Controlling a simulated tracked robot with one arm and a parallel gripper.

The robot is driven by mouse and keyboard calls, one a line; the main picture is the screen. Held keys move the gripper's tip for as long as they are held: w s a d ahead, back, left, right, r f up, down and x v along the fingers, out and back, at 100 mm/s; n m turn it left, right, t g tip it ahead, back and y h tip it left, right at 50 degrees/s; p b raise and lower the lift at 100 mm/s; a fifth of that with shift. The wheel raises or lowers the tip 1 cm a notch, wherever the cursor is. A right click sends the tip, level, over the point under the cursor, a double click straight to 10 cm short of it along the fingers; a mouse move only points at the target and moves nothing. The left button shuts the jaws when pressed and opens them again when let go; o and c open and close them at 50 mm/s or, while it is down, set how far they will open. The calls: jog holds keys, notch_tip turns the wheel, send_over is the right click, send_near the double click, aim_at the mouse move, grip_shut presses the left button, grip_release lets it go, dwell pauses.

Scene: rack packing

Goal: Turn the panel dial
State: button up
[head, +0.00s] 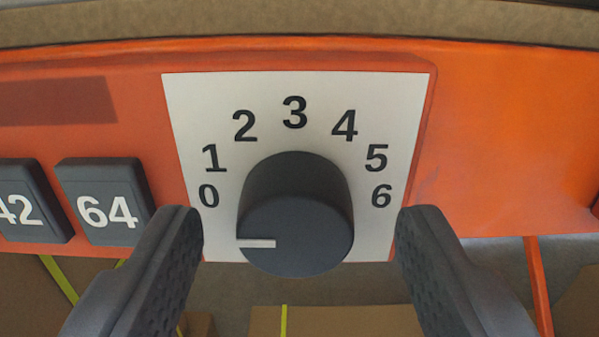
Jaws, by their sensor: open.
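The panel dial (296,215) is a dark grey round knob on a white plate (400,100) marked 0 to 6 in an arc. Its light pointer line (256,243) lies level and points left, on the side of the 0. My gripper (302,215) is open, with one dark ridged finger at each side of the dial. A gap shows between each finger and the knob, so neither appears to touch it. The lower edge of the plate is partly hidden by the knob and fingers.
The plate sits on an orange panel (510,140). Dark buttons marked 64 (105,202) and 42 (32,200) are at the left, close to the left finger. Cardboard boxes (350,320) with yellow strips lie below. Right of the plate the panel is bare.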

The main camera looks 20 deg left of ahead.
jog(key=shift+w+a, duration=0.25)
jog(key=shift+w, duration=0.2)
jog(key=c, duration=1)
jog(key=shift+o, duration=0.2)
